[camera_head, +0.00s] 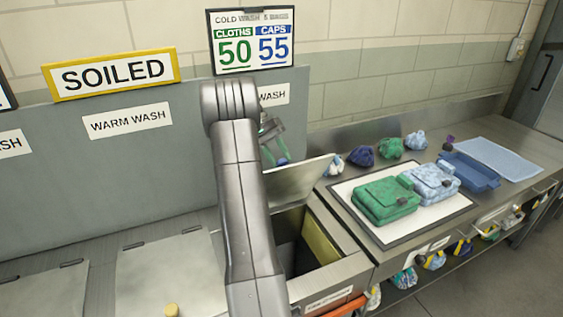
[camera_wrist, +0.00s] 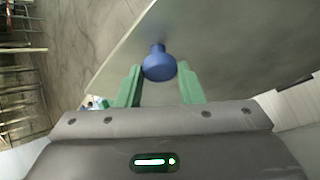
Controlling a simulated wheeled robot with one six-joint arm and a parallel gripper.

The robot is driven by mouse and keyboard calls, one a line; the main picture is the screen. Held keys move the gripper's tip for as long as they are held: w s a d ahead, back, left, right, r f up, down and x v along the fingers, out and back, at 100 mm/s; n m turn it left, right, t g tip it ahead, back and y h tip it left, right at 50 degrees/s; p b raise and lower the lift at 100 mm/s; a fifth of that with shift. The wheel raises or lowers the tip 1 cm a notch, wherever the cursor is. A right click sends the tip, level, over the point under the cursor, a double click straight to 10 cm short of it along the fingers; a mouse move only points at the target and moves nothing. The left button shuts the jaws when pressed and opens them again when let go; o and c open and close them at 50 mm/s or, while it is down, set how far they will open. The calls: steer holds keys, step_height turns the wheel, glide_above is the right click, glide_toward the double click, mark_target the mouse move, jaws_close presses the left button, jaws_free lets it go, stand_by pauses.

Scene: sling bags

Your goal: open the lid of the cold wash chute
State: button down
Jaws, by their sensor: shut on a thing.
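The cold wash chute's lid (camera_head: 302,181) is a grey metal plate. It is raised and tilted above the chute opening (camera_head: 291,250), which shows dark inside. The lid fills much of the wrist view (camera_wrist: 225,55). A blue knob (camera_wrist: 158,63) stands on the lid between the green fingers of my gripper (camera_wrist: 159,72). My gripper is shut on the knob. In the head view my gripper (camera_head: 276,155) is behind the lid's upper edge, partly hidden by my arm. The cold wash label (camera_head: 273,95) is partly covered by my arm.
A warm wash label (camera_head: 127,121) and a soiled sign (camera_head: 111,74) are at left. Right of the chute, a white board (camera_head: 400,235) bears green and light blue folded bags.

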steer(key=shift+w+a, duration=0.1)
steer(key=shift+w, duration=0.1)
stand_by(0.3)
steer(key=c, duration=1)
jaws_free()
